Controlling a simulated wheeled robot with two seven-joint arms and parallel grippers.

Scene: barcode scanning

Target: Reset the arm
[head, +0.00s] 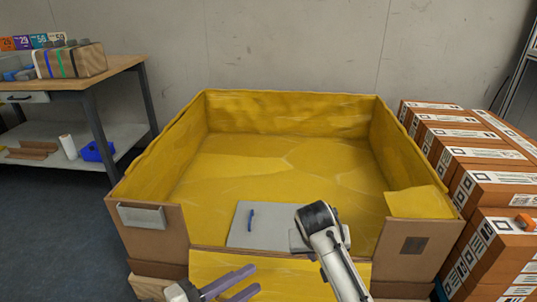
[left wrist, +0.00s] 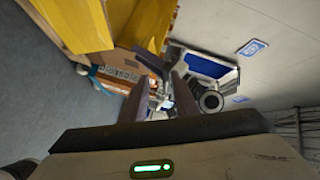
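My left gripper (head: 255,278) is at the bottom of the head view, in front of the large yellow-lined box (head: 290,98). Its two purple-grey fingers are spread with a gap between them. The fingers also show in the left wrist view (left wrist: 158,85), open, with nothing seen held between them. A white arm link of mine with a black joint cap (head: 316,216) rises over the front edge of the box, right of the left gripper. My right gripper's fingers cannot be made out in either view.
A grey flat panel (head: 243,232) with a blue strip lies at the box's front. Stacked brown cartons with printed labels (head: 484,188) stand at the right, with a small orange item (head: 524,222) on them. A wooden-topped workbench (head: 112,67) stands at the left. Floor between is clear.

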